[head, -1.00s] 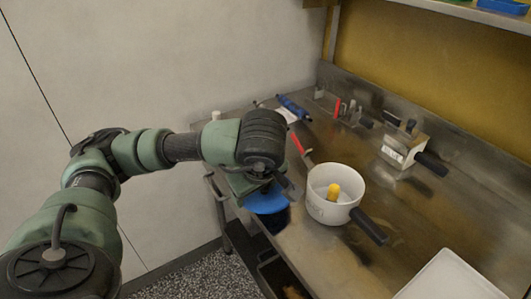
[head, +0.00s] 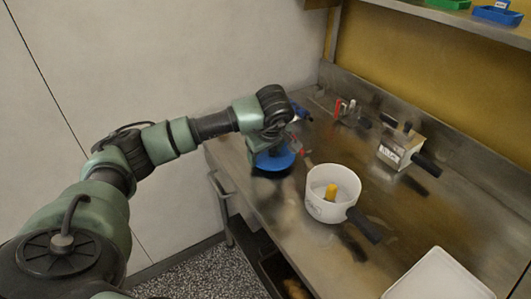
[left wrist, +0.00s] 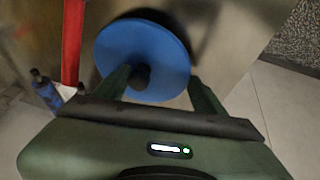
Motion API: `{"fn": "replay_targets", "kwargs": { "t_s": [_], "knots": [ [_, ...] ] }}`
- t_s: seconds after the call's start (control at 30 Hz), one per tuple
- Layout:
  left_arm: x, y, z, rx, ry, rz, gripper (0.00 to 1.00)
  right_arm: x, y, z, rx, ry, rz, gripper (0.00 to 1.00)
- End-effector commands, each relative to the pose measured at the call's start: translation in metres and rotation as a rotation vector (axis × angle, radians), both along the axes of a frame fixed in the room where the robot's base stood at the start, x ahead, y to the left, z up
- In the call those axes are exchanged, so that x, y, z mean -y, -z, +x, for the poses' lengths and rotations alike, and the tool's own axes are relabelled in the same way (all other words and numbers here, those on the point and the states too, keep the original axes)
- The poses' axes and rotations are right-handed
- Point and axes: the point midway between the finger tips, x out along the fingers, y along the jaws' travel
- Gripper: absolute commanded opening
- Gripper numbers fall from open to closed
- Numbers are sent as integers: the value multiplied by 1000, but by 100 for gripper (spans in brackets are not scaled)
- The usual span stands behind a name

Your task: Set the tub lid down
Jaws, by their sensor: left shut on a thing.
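The tub lid (head: 276,160) is a blue disc at the bench's left end in the head view. In the left wrist view the lid (left wrist: 158,42) shows its round face and a dark knob (left wrist: 141,76) between my fingers. My left gripper (head: 268,148) is shut on the lid by this knob, with the arm over the lid. The lid is roughly level over the steel bench top (head: 250,185); whether it touches cannot be told. My right gripper is not in view.
A white pot (head: 322,205) with a dark handle and a yellow thing inside stands right of the lid. A red-handled tool (left wrist: 72,45) and a blue bottle (left wrist: 45,92) lie close by. A labelled metal box (head: 398,147) and white tray (head: 440,277) are farther right.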

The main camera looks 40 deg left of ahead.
Motion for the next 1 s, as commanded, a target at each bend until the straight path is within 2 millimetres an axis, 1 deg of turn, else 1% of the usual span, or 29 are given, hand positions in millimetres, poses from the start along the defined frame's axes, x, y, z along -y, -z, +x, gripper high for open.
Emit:
{"fn": "replay_targets", "kwargs": {
  "t_s": [0.03, 0.1, 0.3, 0.4, 0.43, 0.47, 0.5, 0.73, 0.8, 0.83, 0.93, 1.0],
  "knots": [
    [0, 5, -1, -3, -1, -1, 30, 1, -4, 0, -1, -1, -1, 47],
    [0, 9, 0, 0, -1, 0, 30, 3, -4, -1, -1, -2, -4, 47],
    [0, 10, 0, 1, -1, -1, 30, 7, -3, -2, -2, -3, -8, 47],
    [0, 13, 0, 1, -1, -1, 30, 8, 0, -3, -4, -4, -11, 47],
    [0, 12, 0, 1, -1, -1, 78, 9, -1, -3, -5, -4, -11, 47],
    [0, 12, 0, 1, -1, -1, 87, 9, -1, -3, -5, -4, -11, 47],
    [0, 12, 0, 1, -1, -1, 92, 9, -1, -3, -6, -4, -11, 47],
    [0, 11, -1, 0, -1, -1, 92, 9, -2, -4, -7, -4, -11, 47],
    [0, 8, -1, 0, -1, -1, 92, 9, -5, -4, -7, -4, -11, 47],
    [1, 7, -1, 1, 0, -1, 92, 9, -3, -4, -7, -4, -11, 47],
    [5, -4, -4, 4, 0, -3, 92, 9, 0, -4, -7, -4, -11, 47],
    [9, -17, -7, 6, 1, -1, 92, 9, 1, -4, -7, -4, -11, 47]
  ]
}}
